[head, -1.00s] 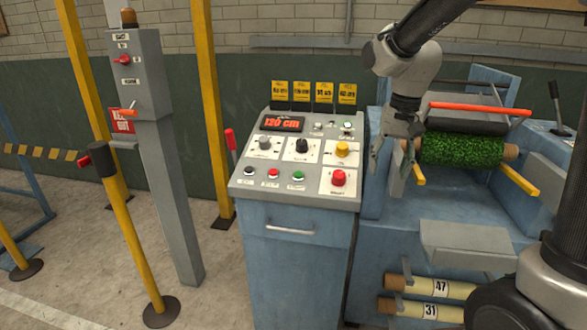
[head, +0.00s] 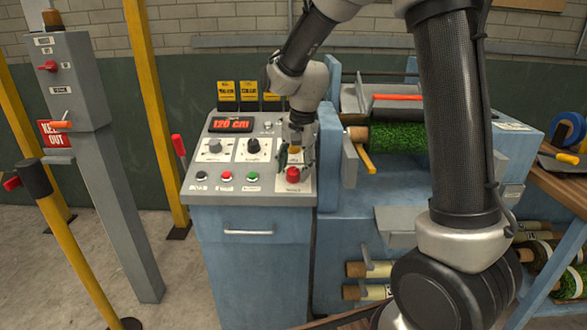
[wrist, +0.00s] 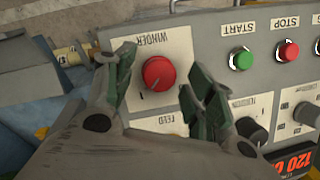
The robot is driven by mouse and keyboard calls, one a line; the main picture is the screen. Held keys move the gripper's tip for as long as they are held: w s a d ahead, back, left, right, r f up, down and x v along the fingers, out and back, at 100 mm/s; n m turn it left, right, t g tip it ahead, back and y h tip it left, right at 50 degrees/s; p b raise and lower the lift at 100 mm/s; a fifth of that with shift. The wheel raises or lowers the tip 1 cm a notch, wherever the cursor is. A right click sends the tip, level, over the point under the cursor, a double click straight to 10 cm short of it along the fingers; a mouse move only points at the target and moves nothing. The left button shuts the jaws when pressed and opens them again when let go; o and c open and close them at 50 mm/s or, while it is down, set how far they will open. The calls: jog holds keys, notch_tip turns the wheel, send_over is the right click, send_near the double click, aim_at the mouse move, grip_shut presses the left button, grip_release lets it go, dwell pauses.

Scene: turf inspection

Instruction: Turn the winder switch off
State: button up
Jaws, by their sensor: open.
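The winder switch (head: 293,174) is a red round knob on a white plate at the lower right of the sloped control panel (head: 205,186). In the wrist view the red knob (wrist: 158,73) sits beside the upside-down WINDER label, with a dark pointer mark near its lower left edge. My gripper (head: 296,158) is over the right side of the panel. In the wrist view my gripper (wrist: 162,78) is open, one finger on each side of the knob, with visible gaps. The exact height above the panel cannot be told.
A yellow knob (head: 294,149) is partly hidden behind my gripper. Green (head: 252,178) and red (head: 226,177) buttons lie left of the switch. A black knob (head: 253,146) and a red display (head: 231,124) are further up. A turf roll (head: 398,137) lies right of the panel.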

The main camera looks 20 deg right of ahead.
jog(key=shift+f, duration=0.25)
jog(key=shift+c, duration=0.3)
jog(key=c, duration=0.9)
jog(key=shift+c, duration=0.2)
